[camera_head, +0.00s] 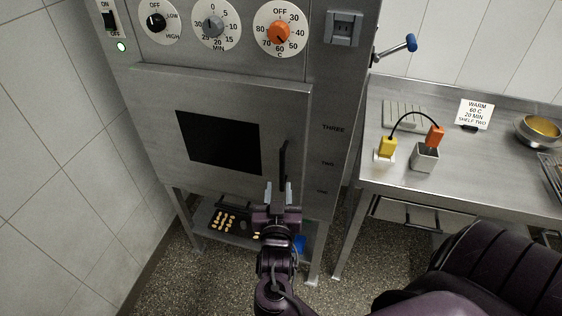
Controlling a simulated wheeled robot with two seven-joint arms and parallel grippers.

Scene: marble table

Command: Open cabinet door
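The steel cabinet (152,98) stands at centre left, with a closed front door that has a dark square window (218,142). A thin black vertical handle (283,160) is on the right side of the door. My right gripper (279,190) comes up from below at the handle's lower end. Its two light fingers are apart, with the handle's lower end appearing between them; I cannot tell whether they touch it. My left gripper is not in view.
Control dials (278,31) sit above the door, and a blue-tipped lever (410,43) projects at the right. A steel table (465,175) holds a yellow-and-orange cabled item, a sign and a bowl (539,130). A tray (224,220) lies on the shelf below. A tiled wall is at left.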

